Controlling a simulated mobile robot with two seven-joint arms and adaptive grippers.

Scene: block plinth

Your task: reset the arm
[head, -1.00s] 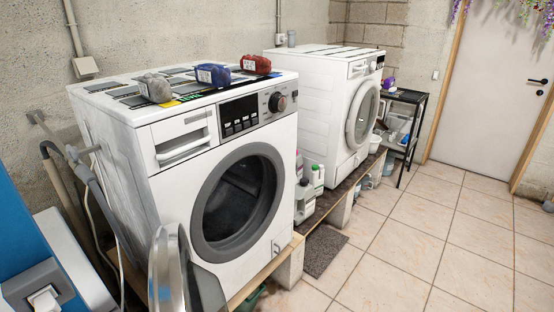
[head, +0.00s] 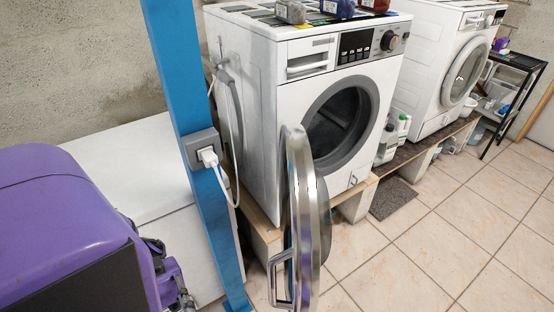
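Neither of my grippers shows in the head view, so I cannot see what they hold. The near white washing machine (head: 250,110) stands right of centre on a wooden plank. Its round front opening (head: 340,122) is dark inside. A round silver door (head: 300,200) with a handle stands out edge-on in front of the machine's left side.
A blue post (head: 180,90) with a plugged-in socket stands in front of a white box (head: 130,150). A large purple body (head: 75,215) fills the lower left. A second washing machine (head: 425,70) and black shelf stand at right. Tiled floor (head: 420,250) is free.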

